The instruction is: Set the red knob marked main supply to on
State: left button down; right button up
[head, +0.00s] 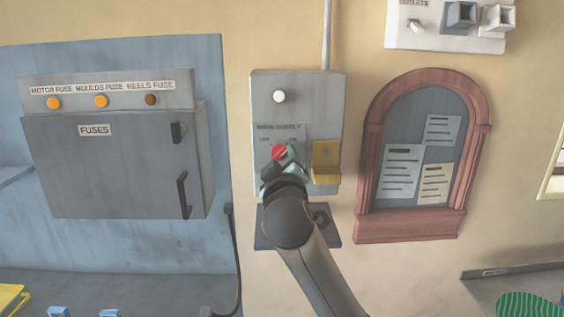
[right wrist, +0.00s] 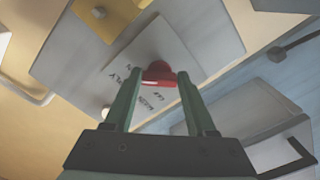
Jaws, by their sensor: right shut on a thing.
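The red knob (head: 277,152) sits on a grey plate marked main supply (head: 296,132), on a grey wall box (head: 325,100). My right gripper (head: 285,156) is at the knob and partly hides it. In the right wrist view the red knob (right wrist: 159,77) is between the two green fingers of my right gripper (right wrist: 160,88), which are shut on it. The knob's exact pointer direction cannot be told. My left gripper is not in view.
A round white lamp (head: 279,96) is above the plate and a yellow block (head: 326,160) is close on its right. A grey fuse cabinet (head: 110,165) stands out at left. An arched notice board (head: 420,150) hangs at right.

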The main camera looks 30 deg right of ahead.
jog(key=o, duration=1.4)
jog(key=shift+c, duration=0.2)
jog(key=shift+s+a, duration=0.1)
jog(key=b+v, duration=0.1)
jog(key=v, duration=1.1)
jog(key=shift+s, duration=0.2)
